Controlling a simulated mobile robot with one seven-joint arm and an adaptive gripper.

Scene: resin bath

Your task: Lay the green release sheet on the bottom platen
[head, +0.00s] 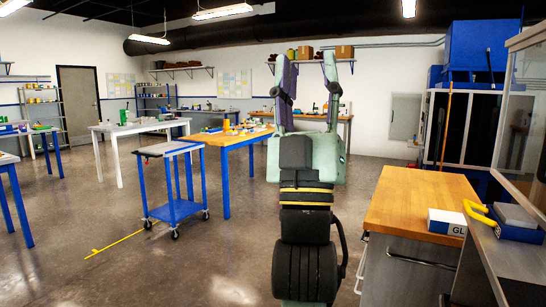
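My gripper (308,75) rises in the middle of the head view, its two fingers pointing up and well apart. Nothing shows between the fingers, so it looks open and empty. I cannot make out a green release sheet or a bottom platen in this view. My arm hides part of the room behind it.
A wood-topped cabinet (417,197) stands near right, with a box marked GL (446,222) at its edge. A grey counter (512,257) beside it holds a yellow-handled item (484,217). A blue cart (174,209) stands left of my arm. Floor between is clear.

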